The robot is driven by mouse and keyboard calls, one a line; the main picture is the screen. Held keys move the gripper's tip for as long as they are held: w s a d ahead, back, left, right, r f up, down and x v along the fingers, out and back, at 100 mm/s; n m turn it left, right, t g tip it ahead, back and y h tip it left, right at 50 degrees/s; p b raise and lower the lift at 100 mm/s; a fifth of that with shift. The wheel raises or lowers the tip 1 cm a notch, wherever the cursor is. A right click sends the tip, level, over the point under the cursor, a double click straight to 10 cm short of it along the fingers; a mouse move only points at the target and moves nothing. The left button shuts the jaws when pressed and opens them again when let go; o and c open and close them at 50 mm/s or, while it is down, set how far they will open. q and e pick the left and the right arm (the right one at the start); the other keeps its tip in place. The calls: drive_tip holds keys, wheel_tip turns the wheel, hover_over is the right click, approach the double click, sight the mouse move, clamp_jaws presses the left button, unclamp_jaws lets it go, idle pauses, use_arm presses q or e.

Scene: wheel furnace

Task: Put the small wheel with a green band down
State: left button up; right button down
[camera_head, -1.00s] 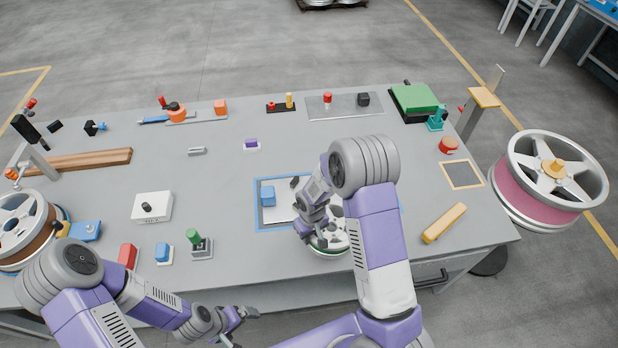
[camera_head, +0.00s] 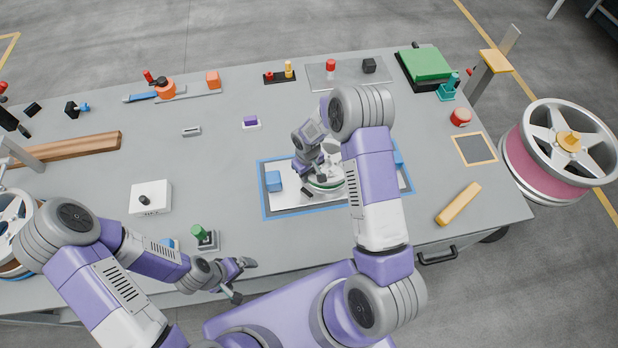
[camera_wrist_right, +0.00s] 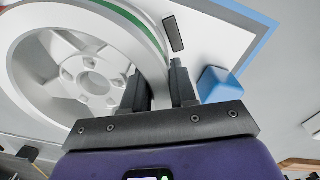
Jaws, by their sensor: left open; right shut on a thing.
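The small wheel with a green band (camera_head: 328,180) is over the white, blue-bordered mat (camera_head: 290,207) near the table's middle. My right arm hides part of it in the head view. My right gripper (camera_head: 308,187) is shut on the wheel's rim. In the right wrist view the wheel (camera_wrist_right: 60,70) fills the left side, its rim between the fingers of the right gripper (camera_wrist_right: 160,85). I cannot tell whether the wheel touches the mat. My left gripper (camera_head: 240,277) is open and empty over the table's front edge.
A blue block (camera_head: 273,181) sits on the mat left of the wheel. A large pink wheel (camera_head: 560,150) stands at the right.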

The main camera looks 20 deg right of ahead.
use_arm(q)
drive_tip(key=shift+w, duration=0.1)
use_arm(e)
drive_tip(key=shift+w+f, duration=0.1)
drive_tip(key=shift+f, duration=1.75)
drive_tip(key=c, duration=0.9)
unclamp_jaws()
drive_tip(key=shift+f, duration=0.1)
